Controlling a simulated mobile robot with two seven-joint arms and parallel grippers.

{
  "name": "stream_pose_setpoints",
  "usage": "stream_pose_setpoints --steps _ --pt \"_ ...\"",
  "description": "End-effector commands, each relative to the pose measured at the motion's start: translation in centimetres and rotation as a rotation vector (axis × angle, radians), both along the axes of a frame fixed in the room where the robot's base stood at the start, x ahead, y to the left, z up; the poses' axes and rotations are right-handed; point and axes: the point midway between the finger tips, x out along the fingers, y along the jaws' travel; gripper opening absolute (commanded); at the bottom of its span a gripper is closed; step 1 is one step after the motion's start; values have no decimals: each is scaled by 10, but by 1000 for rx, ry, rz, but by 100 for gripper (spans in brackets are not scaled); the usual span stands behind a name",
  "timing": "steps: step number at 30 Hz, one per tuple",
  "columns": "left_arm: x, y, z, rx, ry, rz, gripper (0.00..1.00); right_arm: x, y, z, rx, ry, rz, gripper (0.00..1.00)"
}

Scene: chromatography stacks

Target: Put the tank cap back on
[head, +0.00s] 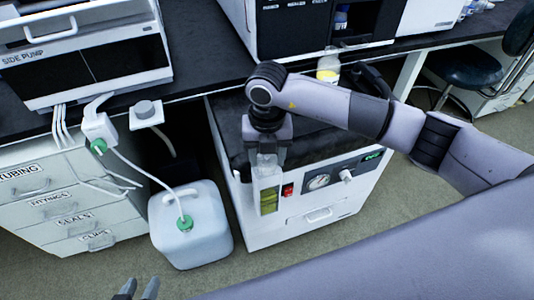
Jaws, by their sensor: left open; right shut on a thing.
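My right gripper (267,152) reaches down at the front left corner of the white floor unit. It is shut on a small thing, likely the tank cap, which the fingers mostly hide. Directly below it is a narrow clear tank (268,198) with yellow-green liquid, on the unit's front. I cannot tell whether the held thing touches the tank. My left gripper (137,290) is open and empty at the bottom edge, with only its fingertips showing.
The white floor unit (315,235) has a gauge (319,181) and red switch (288,190). A white jerrycan (207,240) with a green tubed cap (185,222) stands left of it. Labelled drawers (60,205) are further left. A dark bench (205,45) with instruments runs behind.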

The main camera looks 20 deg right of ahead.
Motion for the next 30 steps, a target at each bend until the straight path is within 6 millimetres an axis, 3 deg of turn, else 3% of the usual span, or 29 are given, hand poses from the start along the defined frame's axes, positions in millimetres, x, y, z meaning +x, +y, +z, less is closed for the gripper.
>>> stream_pose_setpoints --steps 14,15,17,23,25,30 --pt "0 0 0 0 0 0 43 0 0 0 0 0 0 24" --pt "0 0 0 0 1 0 43 0 0 0 0 0 0 62" --pt "0 0 0 0 1 0 43 0 0 0 0 0 0 82" --pt "-1 0 -1 1 3 0 43 0 0 0 0 0 0 82" --pt "-1 0 -2 1 4 0 43 0 0 -1 0 0 0 99" --pt "-1 0 -2 2 5 -1 43 0 0 0 0 0 0 100"
